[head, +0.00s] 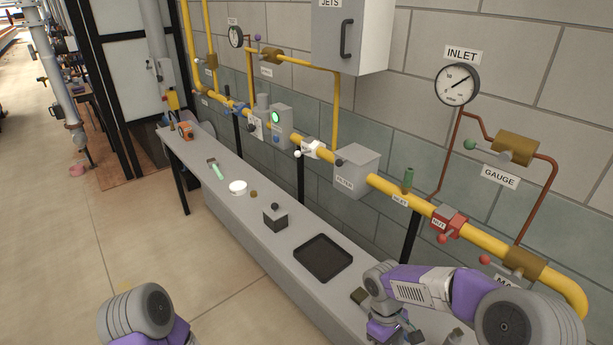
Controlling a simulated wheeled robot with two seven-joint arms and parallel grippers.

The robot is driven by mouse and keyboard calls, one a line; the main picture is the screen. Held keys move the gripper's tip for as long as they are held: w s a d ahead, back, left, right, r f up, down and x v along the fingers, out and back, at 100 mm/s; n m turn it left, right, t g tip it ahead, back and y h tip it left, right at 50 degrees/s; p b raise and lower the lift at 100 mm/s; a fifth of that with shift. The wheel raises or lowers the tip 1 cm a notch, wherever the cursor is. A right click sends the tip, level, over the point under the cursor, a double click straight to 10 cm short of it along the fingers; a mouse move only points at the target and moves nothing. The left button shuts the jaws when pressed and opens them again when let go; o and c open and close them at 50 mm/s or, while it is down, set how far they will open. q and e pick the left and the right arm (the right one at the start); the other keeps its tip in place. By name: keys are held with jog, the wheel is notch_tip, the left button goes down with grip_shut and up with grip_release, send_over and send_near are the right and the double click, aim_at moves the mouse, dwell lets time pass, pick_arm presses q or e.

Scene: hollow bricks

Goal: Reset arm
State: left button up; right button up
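My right arm reaches in from the lower right over the near end of the grey bench (233,207). Its wrist bends down toward the bench top, and the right gripper (392,334) is partly cut off by the bottom edge. Its fingertips cannot be made out, and I see nothing clearly held. Of my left arm only a rounded grey and purple link shows at the bottom left. The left gripper is out of view.
A black tray (323,258), a small grey box with a dark knob (276,217), a white round lid (238,187) and a green-handled brush (216,170) are on the bench. A yellow pipe (381,185) with valves runs along the wall behind.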

jog(key=s+a+f+m+t+y, duration=0.1)
jog(key=s+a+f+m+y, duration=0.2)
jog(key=f, duration=0.7)
jog(key=s+a+f+m+t+y, duration=0.2)
jog(key=s+a+f+m, duration=0.4)
jog(key=f, duration=0.4)
jog(key=shift+a+f+m+y, duration=0.4)
jog(key=shift+a+y, duration=0.2)
jog(key=shift+a, duration=0.2)
jog(key=shift+s+d+f+m+t, duration=0.25)
jog(key=shift+s+m+t, duration=0.1)
jog(key=shift+m+t, duration=0.05)
jog(key=shift+c, duration=0.3)
